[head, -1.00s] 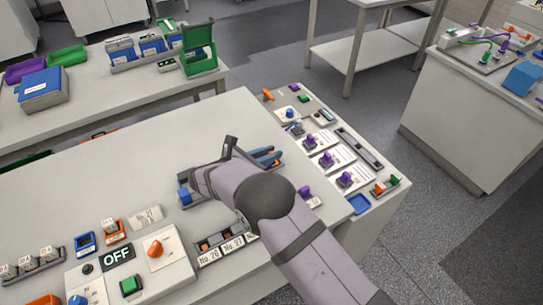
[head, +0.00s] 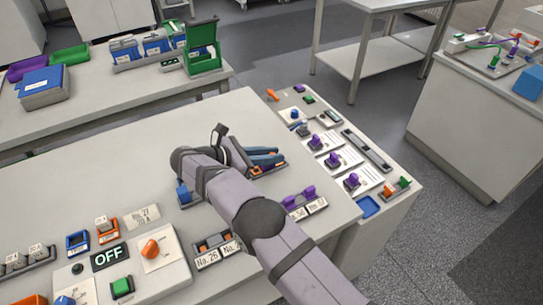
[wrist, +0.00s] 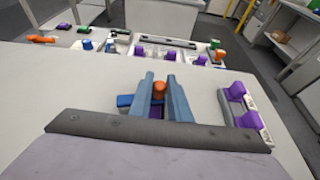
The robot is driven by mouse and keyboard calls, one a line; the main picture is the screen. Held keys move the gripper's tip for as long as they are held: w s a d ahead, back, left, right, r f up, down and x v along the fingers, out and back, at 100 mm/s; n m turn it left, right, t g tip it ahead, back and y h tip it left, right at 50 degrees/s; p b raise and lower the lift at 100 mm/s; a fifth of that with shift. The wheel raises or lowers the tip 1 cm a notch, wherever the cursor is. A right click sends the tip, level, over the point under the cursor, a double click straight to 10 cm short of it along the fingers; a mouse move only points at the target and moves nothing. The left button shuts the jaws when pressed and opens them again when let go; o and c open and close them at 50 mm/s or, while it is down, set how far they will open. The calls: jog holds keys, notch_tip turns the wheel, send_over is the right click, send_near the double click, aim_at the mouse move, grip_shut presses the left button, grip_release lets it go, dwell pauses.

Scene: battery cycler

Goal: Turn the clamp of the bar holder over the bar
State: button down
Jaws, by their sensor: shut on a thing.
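My gripper (head: 264,156) is at the middle of the bench, its two blue-grey fingers low over a small dark holder (head: 279,168). In the wrist view my gripper (wrist: 161,100) has its fingers on both sides of an orange piece (wrist: 159,89), which looks like the clamp, and it is shut on it. The orange also shows under the fingers in the head view (head: 255,171). A purple patch (wrist: 155,112) shows below the orange piece between the fingers. A blue part (wrist: 125,101) sticks out left of the fingers. The bar cannot be made out clearly, and the fingers hide most of the holder.
A holder with two purple pieces (head: 299,199) stands close to the right of my arm. A small blue piece (head: 183,193) stands to the left. Purple switches (head: 334,160) line the bench's right side. The benchtop (head: 150,150) behind and left is clear.

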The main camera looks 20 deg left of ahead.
dwell(0.3)
jog(key=c, duration=1.7)
grip_release()
jog(key=shift+o, duration=0.2)
jog(key=b+v, duration=0.1)
jog(key=v, duration=0.4)
jog(key=shift+a+b, duration=0.1)
jog(key=shift+b, duration=0.2)
jog(key=shift+v, duration=1.1)
